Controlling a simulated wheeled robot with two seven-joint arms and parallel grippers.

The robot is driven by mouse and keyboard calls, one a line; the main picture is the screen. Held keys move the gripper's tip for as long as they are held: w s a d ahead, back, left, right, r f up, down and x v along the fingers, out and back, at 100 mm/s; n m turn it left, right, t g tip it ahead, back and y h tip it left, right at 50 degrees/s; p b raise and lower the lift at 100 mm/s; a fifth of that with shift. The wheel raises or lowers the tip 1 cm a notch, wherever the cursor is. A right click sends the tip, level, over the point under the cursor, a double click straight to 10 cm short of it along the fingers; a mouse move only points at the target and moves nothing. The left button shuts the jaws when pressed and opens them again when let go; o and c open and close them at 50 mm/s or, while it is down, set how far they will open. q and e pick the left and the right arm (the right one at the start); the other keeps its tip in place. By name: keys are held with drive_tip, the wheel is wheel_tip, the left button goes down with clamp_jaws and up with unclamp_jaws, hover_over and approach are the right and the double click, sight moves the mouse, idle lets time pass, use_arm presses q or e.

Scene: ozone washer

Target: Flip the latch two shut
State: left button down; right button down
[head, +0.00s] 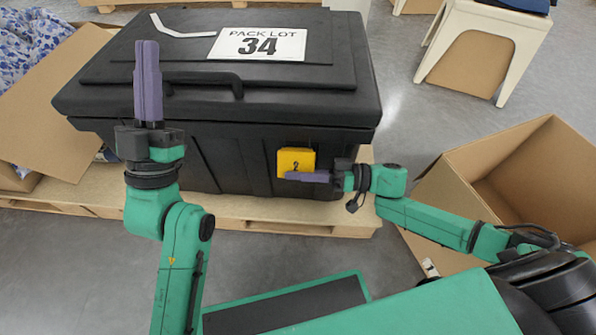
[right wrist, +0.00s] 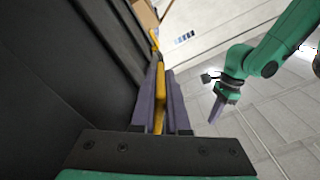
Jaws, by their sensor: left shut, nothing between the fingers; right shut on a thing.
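The yellow latch marked 2 (head: 296,156) is on the front wall of the black case (head: 228,150), right of its middle. My right gripper (head: 292,176) is shut on the latch's lower edge, with its fingers pointing left along the case front. In the right wrist view, the latch (right wrist: 160,95) shows edge-on between the purple fingers, standing off the dark case wall. Its hinge side is hard to make out. My left gripper (head: 148,48) is shut and empty, pointing up in front of the case's left part. It also shows in the right wrist view (right wrist: 217,110).
The case lid is down, with a PACK LOT 34 label (head: 258,44) and a pale bent strip (head: 180,30) on top. The case stands on a wooden pallet (head: 255,210). An open cardboard box (head: 510,180) is at the right, near my right arm. A white stool (head: 480,45) stands behind.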

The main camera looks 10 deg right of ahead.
use_arm(q)
drive_tip(key=shift+w+d+f+n+g+y, duration=0.1)
drive_tip(key=shift+w+f+g, duration=0.15)
drive_tip(key=shift+f, duration=0.35)
drive_tip(key=shift+w+d+f+n+g+y, duration=0.1)
drive_tip(key=shift+w+f+g, duration=0.1)
drive_tip(key=shift+f, duration=0.4)
drive_tip(key=shift+w+d+f+n+g+y, duration=0.15)
drive_tip(key=shift+f+g, duration=0.1)
drive_tip(key=shift+f, duration=0.35)
use_arm(e)
drive_tip(key=shift+w+d+f+n, duration=0.1)
drive_tip(key=shift+w+f+n, duration=0.2)
drive_tip(key=shift+n, duration=0.6)
drive_tip(key=shift+w+d+f+n, duration=0.2)
drive_tip(key=shift+w+n, duration=0.15)
drive_tip(key=shift+n, duration=0.55)
drive_tip(key=shift+w+d+f+n, duration=0.1)
drive_tip(key=shift+w+f+n, duration=0.2)
drive_tip(key=shift+n, duration=0.6)
drive_tip(key=c, duration=0.9)
unclamp_jaws()
use_arm(q)
drive_tip(key=shift+f, duration=0.1)
drive_tip(key=shift+w, duration=0.1)
